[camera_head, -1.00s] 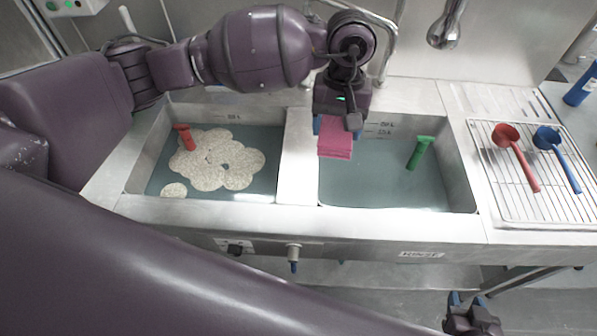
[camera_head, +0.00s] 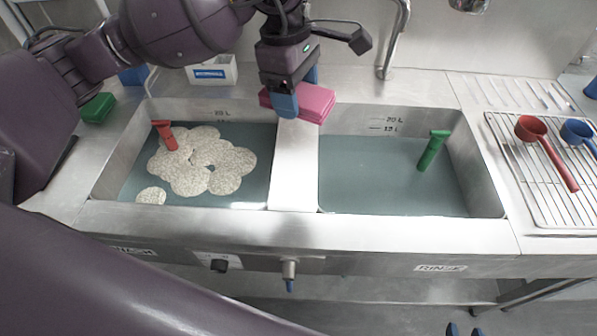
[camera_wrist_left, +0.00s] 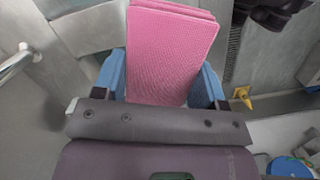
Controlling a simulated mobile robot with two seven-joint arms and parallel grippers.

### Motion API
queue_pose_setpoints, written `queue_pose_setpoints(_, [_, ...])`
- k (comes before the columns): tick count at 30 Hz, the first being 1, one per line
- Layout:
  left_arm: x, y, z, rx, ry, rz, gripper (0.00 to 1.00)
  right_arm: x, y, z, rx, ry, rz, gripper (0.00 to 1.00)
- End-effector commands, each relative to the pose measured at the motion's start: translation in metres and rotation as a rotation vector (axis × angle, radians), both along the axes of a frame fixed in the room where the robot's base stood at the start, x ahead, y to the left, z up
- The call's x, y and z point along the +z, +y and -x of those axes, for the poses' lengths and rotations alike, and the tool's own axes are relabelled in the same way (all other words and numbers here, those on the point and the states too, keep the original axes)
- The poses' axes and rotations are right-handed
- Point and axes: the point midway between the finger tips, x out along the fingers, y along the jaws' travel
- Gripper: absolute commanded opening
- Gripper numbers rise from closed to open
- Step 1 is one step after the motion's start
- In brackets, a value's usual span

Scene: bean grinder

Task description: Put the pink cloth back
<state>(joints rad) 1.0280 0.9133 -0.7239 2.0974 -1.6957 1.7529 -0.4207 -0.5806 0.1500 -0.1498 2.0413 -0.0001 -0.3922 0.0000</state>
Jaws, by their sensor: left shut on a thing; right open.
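The pink cloth (camera_head: 309,101) is a folded, layered pad. My left gripper (camera_head: 291,90) is shut on it and holds it above the back end of the divider (camera_head: 293,165) between the two basins. In the left wrist view the cloth (camera_wrist_left: 170,50) sits between the blue fingertips of my left gripper (camera_wrist_left: 160,85). My right gripper (camera_head: 464,330) shows only its blue fingertips at the bottom edge of the head view; they are apart and empty.
The right basin (camera_head: 385,175) holds clear water and a green stopper (camera_head: 432,150). A green cloth (camera_head: 97,107), a blue block (camera_head: 133,75) and a white box (camera_head: 211,71) are behind left. Ladles (camera_head: 546,150) lie on the right rack.

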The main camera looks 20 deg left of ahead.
Motion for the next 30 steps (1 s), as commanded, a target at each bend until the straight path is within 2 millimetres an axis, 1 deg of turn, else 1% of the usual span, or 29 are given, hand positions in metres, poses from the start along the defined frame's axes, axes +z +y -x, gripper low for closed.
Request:
queue_pose_setpoints(9, [-0.068,0.0,0.001,0.002,0.008,0.0,0.43,-0.006,0.001,-0.002,0.003,0.004,-0.001,0.43])
queue_pose_setpoints(18, [-0.13,0.0,0.001,0.0,0.008,0.0,0.43,-0.007,0.004,-0.008,0.006,-0.004,-0.004,0.43])
queue_pose_setpoints(22, [-0.146,0.0,0.001,0.001,0.006,0.0,0.43,-0.009,0.005,-0.008,0.005,-0.002,-0.006,0.43])
queue_pose_setpoints(28, [-0.155,0.0,0.001,-0.001,0.003,0.0,0.43,-0.01,0.005,-0.007,0.004,0.003,-0.006,0.43])
queue_pose_setpoints(30, [-0.161,0.0,0.001,-0.001,0.005,0.0,0.43,-0.012,0.005,-0.006,0.004,0.006,-0.006,0.43])
